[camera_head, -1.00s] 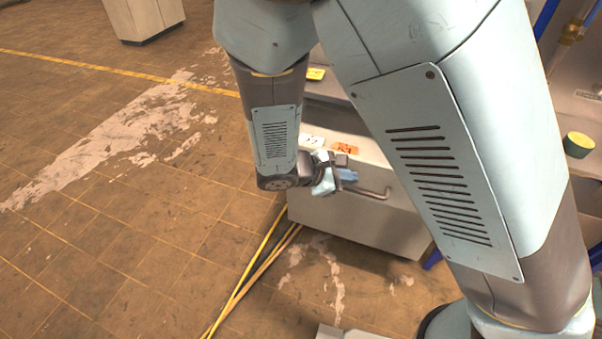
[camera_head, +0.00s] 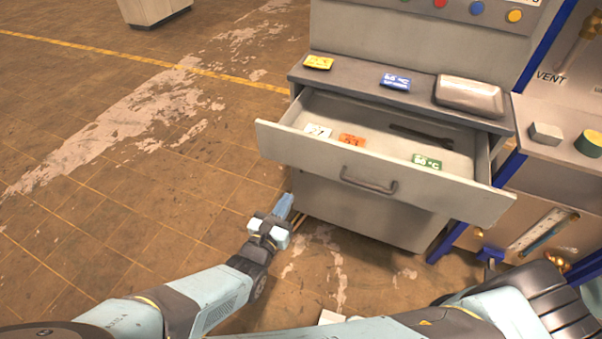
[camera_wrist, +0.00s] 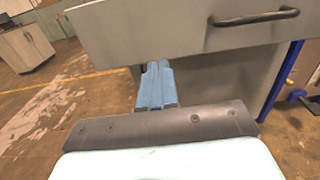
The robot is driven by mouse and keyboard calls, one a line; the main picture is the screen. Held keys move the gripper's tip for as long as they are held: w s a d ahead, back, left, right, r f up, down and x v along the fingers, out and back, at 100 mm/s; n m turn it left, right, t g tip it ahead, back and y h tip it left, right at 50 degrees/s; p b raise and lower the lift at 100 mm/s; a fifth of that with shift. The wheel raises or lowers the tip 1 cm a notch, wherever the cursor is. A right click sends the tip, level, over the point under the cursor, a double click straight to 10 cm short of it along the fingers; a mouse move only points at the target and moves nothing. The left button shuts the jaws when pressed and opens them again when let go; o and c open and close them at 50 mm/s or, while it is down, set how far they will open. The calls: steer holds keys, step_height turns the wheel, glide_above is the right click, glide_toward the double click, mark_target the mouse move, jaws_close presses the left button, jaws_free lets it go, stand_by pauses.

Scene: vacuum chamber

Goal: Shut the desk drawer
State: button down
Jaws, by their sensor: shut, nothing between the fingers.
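The desk drawer (camera_head: 300,147) is pulled open, and its inside shows from above in the head view. Its front carries a dark bar handle (camera_head: 368,181). The drawer front (camera_wrist: 150,30) and the handle (camera_wrist: 253,17) also fill the top of the wrist view. My gripper (camera_head: 284,204) is low, in front of the desk and below the drawer's left part. Its blue fingers (camera_wrist: 155,84) are shut together and empty, pointing toward the desk's lower body. The gripper appears apart from the handle; whether the fingertips touch the desk cannot be told.
In the drawer lie a white tag (camera_head: 318,131), an orange tag (camera_head: 351,140), a green tag (camera_head: 427,162) and a dark tool. On the desk top are a yellow tag (camera_head: 318,62), a blue tag (camera_head: 395,81) and a metal box (camera_head: 468,96). Open floor lies to the left.

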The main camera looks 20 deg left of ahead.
mark_target(310, 158)
steer(key=w, duration=0.9)
steer(key=w+d, duration=0.1)
steer(key=w, duration=0.3)
steer(key=shift+w, duration=0.4)
